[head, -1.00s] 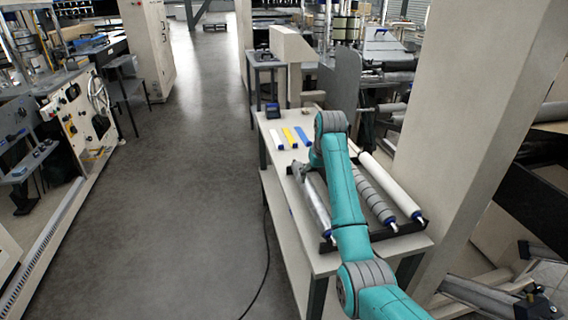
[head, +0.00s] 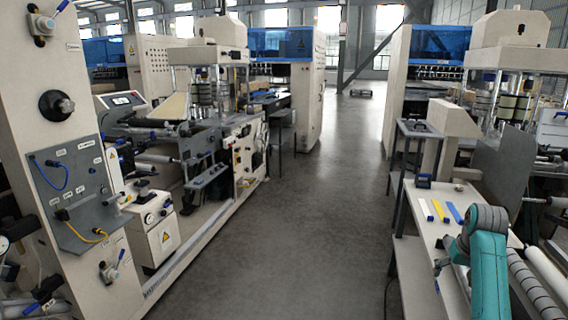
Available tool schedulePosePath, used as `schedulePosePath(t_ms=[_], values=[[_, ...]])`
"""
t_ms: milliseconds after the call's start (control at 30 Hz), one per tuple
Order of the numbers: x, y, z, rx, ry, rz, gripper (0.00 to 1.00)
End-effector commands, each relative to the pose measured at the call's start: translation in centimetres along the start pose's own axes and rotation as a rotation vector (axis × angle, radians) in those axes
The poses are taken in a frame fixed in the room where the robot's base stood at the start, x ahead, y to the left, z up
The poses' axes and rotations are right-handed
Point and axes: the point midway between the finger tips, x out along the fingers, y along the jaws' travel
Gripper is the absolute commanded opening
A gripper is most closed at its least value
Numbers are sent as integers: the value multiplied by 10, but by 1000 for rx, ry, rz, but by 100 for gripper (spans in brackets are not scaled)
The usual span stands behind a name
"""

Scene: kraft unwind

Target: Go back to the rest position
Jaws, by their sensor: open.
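My teal arm reaches over the cream table (head: 417,262) at the lower right of the head view. My gripper (head: 440,267) shows as a small grey part at the left of the arm's end, above the table's near part. It is open, with no object seen in it. A grey banded roller (head: 532,287) and a white roller (head: 543,268) lie to the right of the arm. The arm hides part of the rack and rollers.
White, yellow and blue strips (head: 440,211) and a small dark blue device (head: 423,181) lie on the table's far part. A grey aisle floor (head: 300,230) is clear in the middle. Cream machines (head: 160,225) line the left side.

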Motion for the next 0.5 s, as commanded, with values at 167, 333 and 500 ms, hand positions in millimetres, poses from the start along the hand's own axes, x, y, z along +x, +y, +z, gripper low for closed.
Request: schedulePosePath(t_ms=[167, 333, 500], values=[[13, -4, 7, -3, 9, 0, 84], [30, -10, 16, -7, 27, 0, 84], [53, -18, 30, -13, 51, -1, 84]])
